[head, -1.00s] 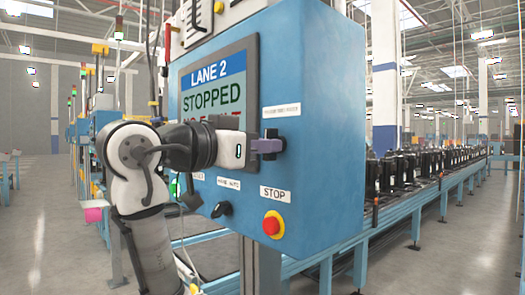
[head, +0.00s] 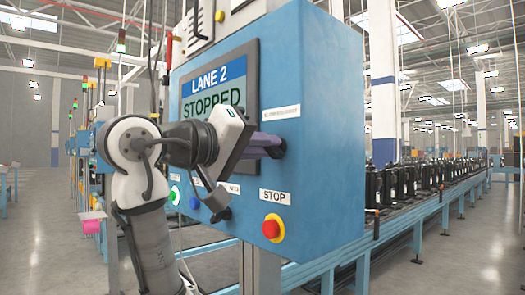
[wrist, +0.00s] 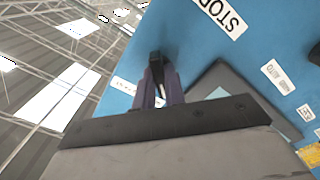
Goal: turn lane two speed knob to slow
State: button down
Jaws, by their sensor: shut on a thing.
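The blue lane two control box (head: 325,150) carries a screen reading LANE 2, STOPPED (head: 212,95). The black speed knob (wrist: 156,68) sticks out of its front face, under a small white label (head: 281,113) too small to read. My gripper (head: 270,145) is shut on the knob with its purple fingers on either side. The gripper body is tilted in the head view. In the head view the knob is mostly hidden by the fingers. In the wrist view it shows between the fingertips, against the blue panel.
A red STOP button (head: 272,228) on a yellow ring sits below my gripper. A black selector switch (head: 217,203), a blue button (head: 195,202) and a green-lit button (head: 175,195) are to its left. A conveyor (head: 420,205) with black compressors runs behind the box.

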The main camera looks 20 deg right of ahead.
jog(key=shift+n, duration=1.1)
jog(key=shift+b, duration=0.3)
jog(key=c, duration=1.5)
grip_release()
jog(key=shift+o, duration=0.2)
jog(key=b+v, duration=0.4)
jog(key=v, duration=1)
jog(key=shift+d, duration=0.1)
